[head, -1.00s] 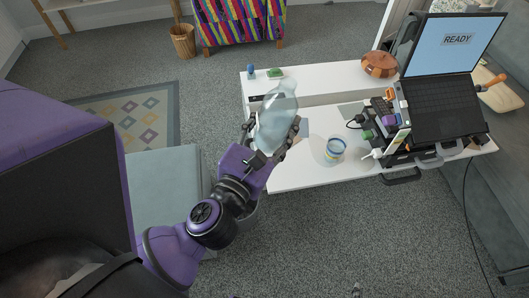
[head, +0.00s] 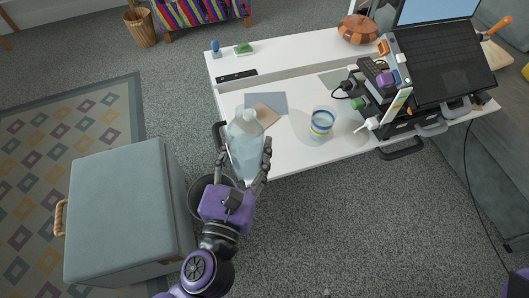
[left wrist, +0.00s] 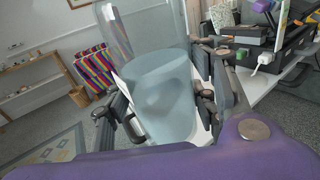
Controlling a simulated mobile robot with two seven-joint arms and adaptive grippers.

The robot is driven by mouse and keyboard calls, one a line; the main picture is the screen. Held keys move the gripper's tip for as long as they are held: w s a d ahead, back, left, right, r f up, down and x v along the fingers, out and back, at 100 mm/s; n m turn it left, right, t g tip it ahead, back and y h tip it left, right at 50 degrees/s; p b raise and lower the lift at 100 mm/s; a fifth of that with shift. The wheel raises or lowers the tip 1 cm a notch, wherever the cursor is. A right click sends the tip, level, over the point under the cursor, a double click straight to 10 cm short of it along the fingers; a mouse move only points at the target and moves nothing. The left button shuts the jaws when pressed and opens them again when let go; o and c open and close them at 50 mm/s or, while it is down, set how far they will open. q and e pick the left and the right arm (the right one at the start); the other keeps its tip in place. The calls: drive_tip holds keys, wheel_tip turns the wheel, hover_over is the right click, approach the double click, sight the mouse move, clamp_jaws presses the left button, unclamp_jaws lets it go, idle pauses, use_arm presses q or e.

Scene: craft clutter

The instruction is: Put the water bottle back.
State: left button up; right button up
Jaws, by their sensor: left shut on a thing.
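A translucent pale-blue water bottle (head: 246,143) is held upright or nearly so in my left gripper (head: 243,160), in front of the table's near left edge. In the left wrist view the bottle (left wrist: 162,97) fills the middle, with the gripper's dark fingers (left wrist: 165,110) closed on both its sides. The white table (head: 290,150) lies behind it. I cannot tell whether the bottle's base touches anything. My right gripper is not in view.
A striped cup (head: 321,122) and paper sheets (head: 266,103) lie on the table. A laptop on a cluttered black stand (head: 395,120) fills its right side. A dark bin (head: 200,190) stands below my gripper, and a blue-grey storage ottoman (head: 125,210) is at left.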

use_arm(q)
drive_tip(key=d+f+b, duration=0.1)
drive_tip(key=w+d+f+h+b, duration=0.1)
drive_tip(key=d, duration=0.1)
drive_tip(key=w+f+b, duration=0.2)
drive_tip(key=w+f, duration=0.2)
drive_tip(key=w+f+b, duration=0.2)
drive_tip(key=w+f, duration=0.2)
drive_tip(key=w, duration=0.1)
drive_tip(key=w+d+f+b, duration=0.1)
drive_tip(key=w+f+b, duration=0.1)
drive_tip(key=w+f, duration=0.3)
drive_tip(key=shift+f, duration=0.1)
drive_tip(key=shift+a, duration=0.1)
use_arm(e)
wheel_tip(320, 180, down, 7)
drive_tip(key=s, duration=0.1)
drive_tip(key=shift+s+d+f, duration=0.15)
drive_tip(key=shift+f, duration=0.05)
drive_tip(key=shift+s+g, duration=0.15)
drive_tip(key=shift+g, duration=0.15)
